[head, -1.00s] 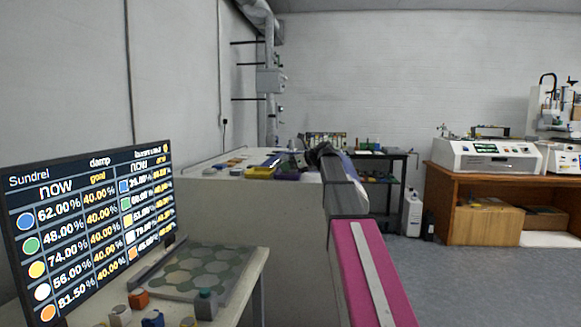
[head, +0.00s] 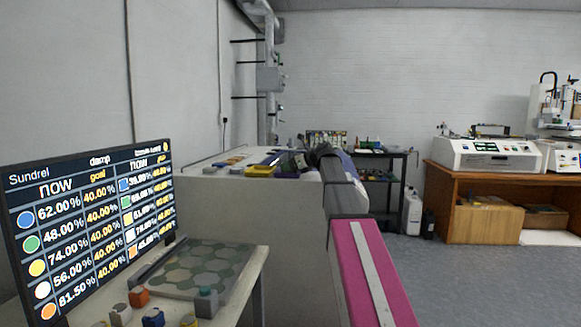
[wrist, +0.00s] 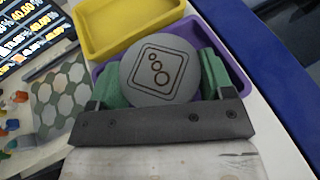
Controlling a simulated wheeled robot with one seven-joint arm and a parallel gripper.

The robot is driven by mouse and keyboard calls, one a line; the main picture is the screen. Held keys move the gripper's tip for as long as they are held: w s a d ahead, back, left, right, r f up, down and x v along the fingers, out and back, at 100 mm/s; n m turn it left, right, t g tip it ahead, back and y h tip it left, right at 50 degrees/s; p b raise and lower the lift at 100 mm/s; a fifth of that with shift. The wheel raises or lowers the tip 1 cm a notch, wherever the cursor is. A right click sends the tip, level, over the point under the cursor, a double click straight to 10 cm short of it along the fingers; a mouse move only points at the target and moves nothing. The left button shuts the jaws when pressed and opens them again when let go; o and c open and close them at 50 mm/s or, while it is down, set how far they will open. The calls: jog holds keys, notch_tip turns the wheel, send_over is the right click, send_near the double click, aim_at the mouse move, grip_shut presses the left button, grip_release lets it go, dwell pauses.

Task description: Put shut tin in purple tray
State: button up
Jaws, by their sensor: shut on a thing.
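The shut tin (wrist: 160,69) is a round grey tin with a square symbol of rings on its lid. My gripper (wrist: 160,80) is shut on it, with green finger pads on both sides. In the wrist view the tin is over the purple tray (wrist: 238,82), whose rim shows behind and beside it. I cannot tell whether the tin touches the tray floor. In the head view my gripper (head: 301,160) is at the purple tray (head: 284,172) on the far counter, and the tin cannot be made out.
A yellow tray (wrist: 133,22) stands right beside the purple one; it also shows in the head view (head: 261,170). A screen (head: 90,225) and a board of hexagons (head: 195,268) stand at the left. A blue strip (wrist: 262,60) runs along the right in the wrist view.

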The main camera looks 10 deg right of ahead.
jog(key=shift+f, duration=0.1)
jog(key=o, duration=0.9)
jog(key=shift+o, duration=0.2)
jog(key=v, duration=1)
jog(key=shift+s+d, duration=0.25)
